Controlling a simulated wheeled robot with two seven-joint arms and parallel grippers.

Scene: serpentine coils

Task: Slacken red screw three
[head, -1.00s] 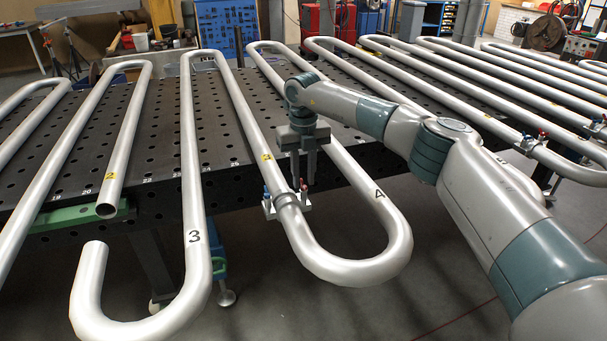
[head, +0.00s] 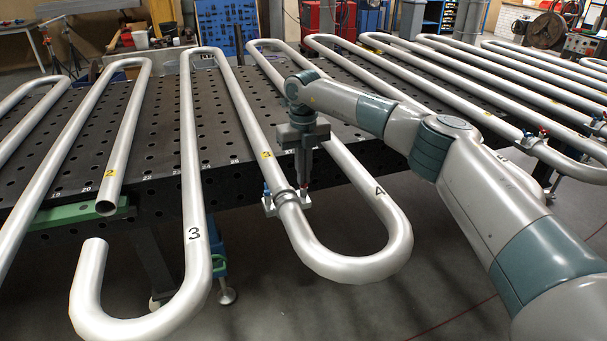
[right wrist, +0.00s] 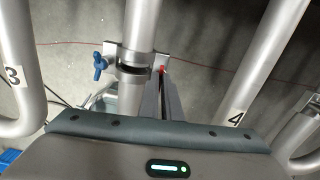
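A metal pipe clamp (head: 287,201) sits around the joint of the coil between the bends marked 3 and 4, beside a small yellow tag (head: 266,155). It has a blue screw (right wrist: 99,65) on its left side and a red screw (right wrist: 162,70) on its right side. My right gripper (head: 306,184) points down at the clamp's right side. In the right wrist view its two fingers (right wrist: 162,82) stand close together, with the red screw's head between their tips. The fingers hide much of the screw. My left gripper is in neither view.
The large bend marked 4 (head: 378,235) curves in front of the clamp, and the bend marked 3 (head: 196,265) lies to the left. A dark perforated table (head: 150,150) carries the pipes. More clamps (head: 532,140) stand at the right. Open floor lies in front.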

